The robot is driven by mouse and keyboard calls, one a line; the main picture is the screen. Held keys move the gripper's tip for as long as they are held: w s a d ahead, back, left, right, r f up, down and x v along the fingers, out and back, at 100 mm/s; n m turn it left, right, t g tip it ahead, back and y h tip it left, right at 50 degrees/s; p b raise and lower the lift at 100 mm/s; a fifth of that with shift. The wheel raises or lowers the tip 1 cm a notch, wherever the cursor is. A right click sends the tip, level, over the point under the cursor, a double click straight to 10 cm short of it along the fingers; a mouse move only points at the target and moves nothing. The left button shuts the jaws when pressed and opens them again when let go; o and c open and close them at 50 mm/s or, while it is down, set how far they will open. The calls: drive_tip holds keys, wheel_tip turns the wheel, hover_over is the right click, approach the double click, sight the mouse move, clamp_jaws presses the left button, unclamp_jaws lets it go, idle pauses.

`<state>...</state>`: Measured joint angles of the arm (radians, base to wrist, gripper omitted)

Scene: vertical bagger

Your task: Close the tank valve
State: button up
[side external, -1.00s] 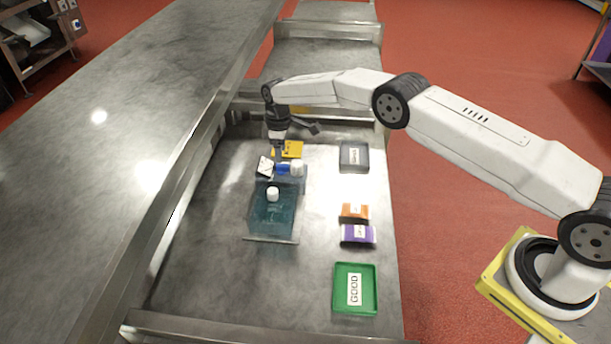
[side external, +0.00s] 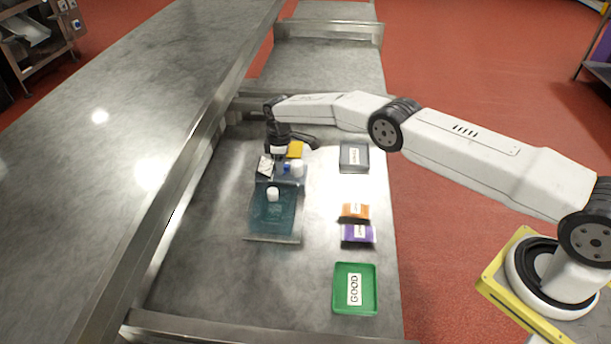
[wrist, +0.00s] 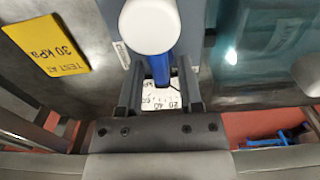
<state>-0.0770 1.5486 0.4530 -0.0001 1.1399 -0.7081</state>
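The tank is a clear teal box (side external: 272,215) with a white cap (side external: 273,194) on top, near the middle of the bench. In the wrist view the blue handle (wrist: 161,68) runs down from the white knob (wrist: 149,26) between the fingers of my gripper (wrist: 160,80). The fingers are apart, with a gap beside the handle. A white gauge face (wrist: 160,98) with numbers shows partly behind them. It also appears left of the handle in the side view (side external: 265,165).
A yellow card reading "TEST AT 30 kPa" (wrist: 48,45) lies behind the tank. To the right are a grey tray (side external: 354,157), an orange packet (side external: 354,212), a purple packet (side external: 358,234) and a green GOOD tray (side external: 355,290). The bench front is clear.

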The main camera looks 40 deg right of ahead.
clamp_jaws()
